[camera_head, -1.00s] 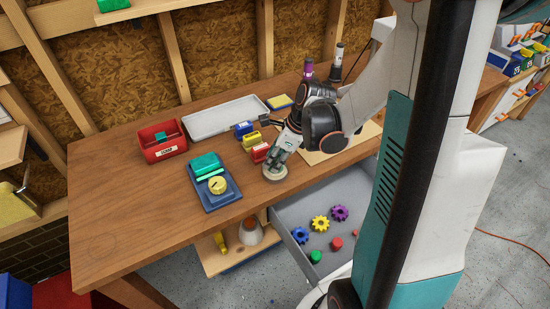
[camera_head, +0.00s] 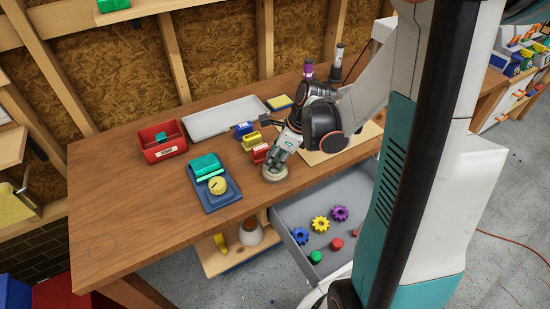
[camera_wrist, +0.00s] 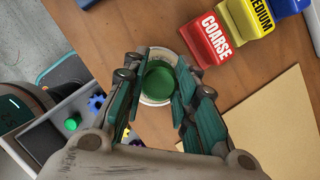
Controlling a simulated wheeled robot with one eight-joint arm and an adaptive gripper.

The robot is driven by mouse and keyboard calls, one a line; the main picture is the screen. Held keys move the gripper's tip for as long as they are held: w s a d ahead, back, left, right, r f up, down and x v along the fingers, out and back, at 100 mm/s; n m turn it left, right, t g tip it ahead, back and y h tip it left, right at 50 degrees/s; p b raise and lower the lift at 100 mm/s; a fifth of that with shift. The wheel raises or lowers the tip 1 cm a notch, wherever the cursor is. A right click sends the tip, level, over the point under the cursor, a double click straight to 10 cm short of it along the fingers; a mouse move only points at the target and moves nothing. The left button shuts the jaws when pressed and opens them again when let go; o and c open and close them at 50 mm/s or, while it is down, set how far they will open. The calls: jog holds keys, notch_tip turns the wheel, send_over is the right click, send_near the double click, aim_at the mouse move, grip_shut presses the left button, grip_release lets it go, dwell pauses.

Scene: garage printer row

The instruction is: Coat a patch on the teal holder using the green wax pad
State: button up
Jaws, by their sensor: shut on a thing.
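My gripper (camera_head: 276,165) points down at the front of the workbench. In the wrist view its two fingers (camera_wrist: 160,92) are closed on the sides of a round green piece, which looks like the green wax pad (camera_wrist: 158,82). A pale round rim (camera_wrist: 156,101) shows around the green; it is also seen below the fingers in the head view (camera_head: 274,177). I cannot tell whether pad and rim are separate. The teal holder (camera_head: 205,163) sits on a blue tray (camera_head: 222,201) to the left of my gripper, apart from it. A light green strip and a yellow round knob (camera_head: 217,185) share that tray.
Red, yellow and blue labelled blocks (camera_head: 259,151) stand just behind my gripper. A red bin (camera_head: 164,150), a grey tray (camera_head: 220,116) and a tan sheet (camera_wrist: 265,120) lie on the bench. An open drawer (camera_head: 290,207) with gears is below. The left bench is clear.

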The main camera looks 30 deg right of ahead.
jog(key=shift+r+p, duration=2.35)
jog(key=shift+r, duration=1.05)
